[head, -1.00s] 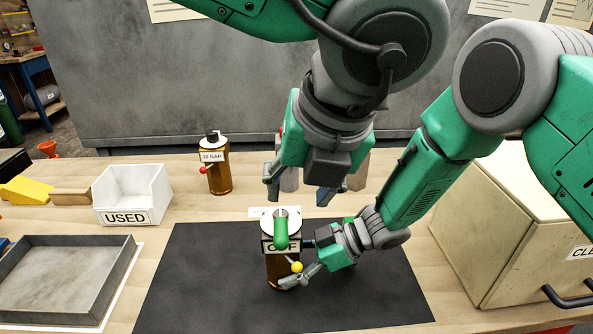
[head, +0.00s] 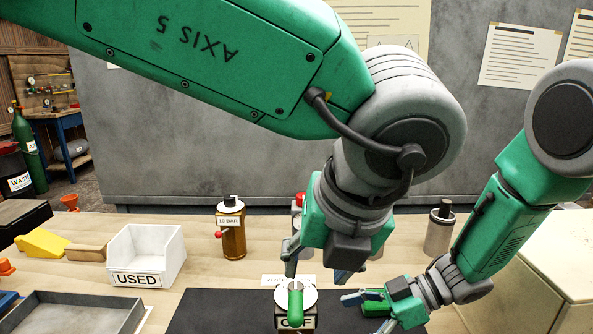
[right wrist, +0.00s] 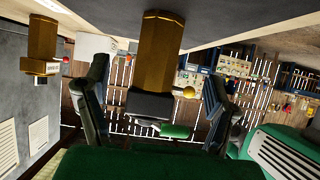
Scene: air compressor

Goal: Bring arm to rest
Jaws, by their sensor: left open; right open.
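An amber cylindrical unit with a white top, a green lever and an OFF plate (head: 296,321) stands on the black mat (head: 215,310); its lower part is cut off by the head view's bottom edge. My left gripper (head: 318,270) hangs open above and behind it, empty. My right gripper (head: 362,308) is open to the right of the unit, apart from it.
A 10 BAR amber bottle (head: 231,231) stands behind the mat. A white USED bin (head: 139,280) and a grey tray (head: 75,316) are at left. Grey canisters, one (head: 439,231) at right, stand behind the grippers. A cream box (head: 540,290) is at the right.

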